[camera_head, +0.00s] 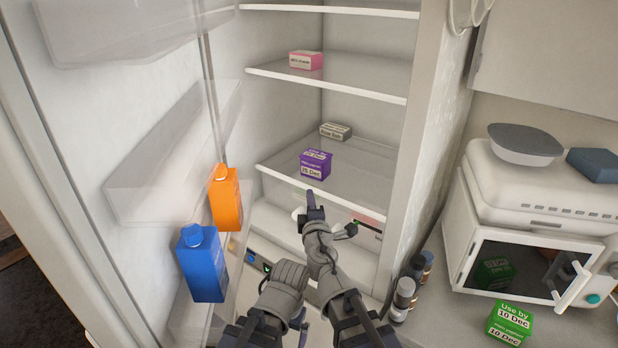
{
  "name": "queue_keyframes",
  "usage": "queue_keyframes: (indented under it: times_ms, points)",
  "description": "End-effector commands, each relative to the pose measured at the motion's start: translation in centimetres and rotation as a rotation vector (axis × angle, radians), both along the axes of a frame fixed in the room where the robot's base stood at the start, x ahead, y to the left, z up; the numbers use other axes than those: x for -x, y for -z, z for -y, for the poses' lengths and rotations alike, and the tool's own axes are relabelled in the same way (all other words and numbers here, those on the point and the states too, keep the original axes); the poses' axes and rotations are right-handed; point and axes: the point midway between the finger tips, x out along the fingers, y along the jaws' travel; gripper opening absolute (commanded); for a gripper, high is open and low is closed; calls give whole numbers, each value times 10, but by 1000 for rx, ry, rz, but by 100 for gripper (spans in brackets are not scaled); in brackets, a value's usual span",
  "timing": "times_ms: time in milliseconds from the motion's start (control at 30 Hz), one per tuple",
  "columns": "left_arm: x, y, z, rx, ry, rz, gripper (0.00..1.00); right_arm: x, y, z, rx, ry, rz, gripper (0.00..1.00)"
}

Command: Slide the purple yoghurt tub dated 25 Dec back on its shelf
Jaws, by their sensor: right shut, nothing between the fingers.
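The purple yoghurt tub (315,164) stands on a glass shelf (282,168) of the open fridge, close to its white front edge. Its label looks like 25 Dec, in small print. My right gripper (312,198) is shut and empty. In the picture it shows just below the tub and the shelf's front edge, and does not appear to touch the tub. My left arm (282,290) shows at the bottom, but I cannot see its gripper's fingers.
A pink pack (305,60) is on the shelf above. Orange (225,198) and blue (202,265) cartons stand in the door at left. A green tub (509,323) is on the right counter.

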Motion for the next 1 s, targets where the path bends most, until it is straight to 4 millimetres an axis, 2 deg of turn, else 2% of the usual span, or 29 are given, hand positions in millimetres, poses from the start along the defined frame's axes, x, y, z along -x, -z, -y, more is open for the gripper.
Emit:
queue_keyframes:
  times_ms: [133,367,533,767,1000]
  points:
    - [0,2,0,0,-4,0,100,0,0,-12,48,-53,18,0]
    - [0,2,0,0,-4,0,100,-2,-1,-14,53,-58,19,0]
    - [0,2,0,0,-4,0,100,-14,-1,-15,52,-57,19,0]
    - [0,2,0,0,-4,0,100,-49,-1,-21,52,-56,19,0]
    - [0,2,0,0,-4,0,100,-98,-1,-29,51,-56,19,0]
